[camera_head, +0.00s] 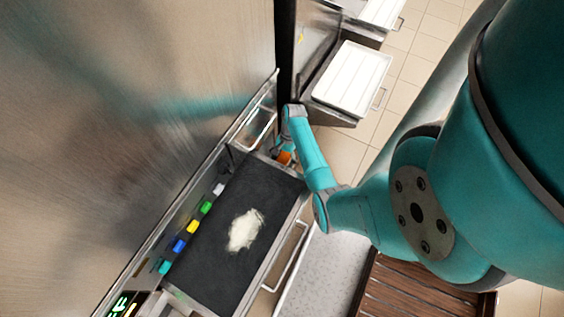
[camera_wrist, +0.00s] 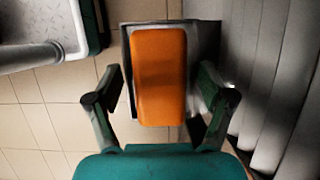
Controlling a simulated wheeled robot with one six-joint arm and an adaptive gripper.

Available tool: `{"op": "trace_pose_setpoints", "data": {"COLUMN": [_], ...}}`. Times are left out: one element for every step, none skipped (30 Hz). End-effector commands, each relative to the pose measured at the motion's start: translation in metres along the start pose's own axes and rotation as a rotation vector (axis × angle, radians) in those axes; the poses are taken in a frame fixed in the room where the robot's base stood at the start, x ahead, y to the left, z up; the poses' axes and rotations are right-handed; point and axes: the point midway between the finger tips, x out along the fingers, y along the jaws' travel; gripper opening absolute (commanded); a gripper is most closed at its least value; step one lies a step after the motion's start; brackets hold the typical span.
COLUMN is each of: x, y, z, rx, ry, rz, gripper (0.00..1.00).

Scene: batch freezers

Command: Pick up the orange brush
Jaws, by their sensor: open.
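The orange brush (camera_wrist: 160,75) shows in the wrist view as an upright orange block, centred between the two fingers of my gripper (camera_wrist: 160,100). The fingers are open, one on each side of it, with a gap on both sides. In the head view only a small orange part of the brush (camera_head: 284,157) shows, at the far corner of the dark work surface, by the end of my arm. My gripper (camera_head: 283,147) is partly hidden there by my own wrist. I cannot tell whether the brush rests in a holder.
A dark counter (camera_head: 200,250) holds a pile of white powder (camera_head: 245,230). Several coloured pieces (camera_head: 193,227) line its left edge beside a metal wall (camera_head: 120,110). A metal handle (camera_head: 290,258) runs along its right side. White-lidded trays (camera_head: 352,78) stand at the back. Tiled floor (camera_head: 420,60) is open.

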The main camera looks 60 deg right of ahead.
Motion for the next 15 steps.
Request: {"op": "trace_pose_setpoints", "data": {"x": [0.0003,0.0006,0.001,0.0013,0.0017,0.0021,0.0025,0.0028,0.0032,0.0035,0.0037,0.0039,0.004,0.0041,0.0041], "y": [0.0,0.0,0.0,0.0,0.0,0.0,0.0,0.0,-0.0001,-0.0001,-0.0001,-0.0002,-0.0002,-0.0002,-0.0002], "z": [-0.0002,-0.0003,-0.0004,-0.0006,-0.0007,-0.0009,-0.0011,-0.0013,-0.0015,-0.0016,-0.0018,-0.0019,-0.002,-0.002,-0.002], "rx": [0.0,0.0,0.0,0.0,0.0,0.0,0.0,0.0,0.0,0.0,0.0,0.0,0.0,0.0,0.0], "ry": [0.0,0.0,0.0,0.0,0.0,0.0,0.0,0.0,0.0,0.0,0.0,0.0,0.0,0.001,0.001], "rz": [0.0,0.0,0.0,0.0,0.0,0.0,0.0,0.0,0.0,0.0,0.0,0.0,0.0,0.0,0.0], "gripper": [0.81,0.81,0.81,0.81,0.81,0.81,0.81,0.81,0.81,0.81,0.81,0.81,0.81,0.81,0.81]}}
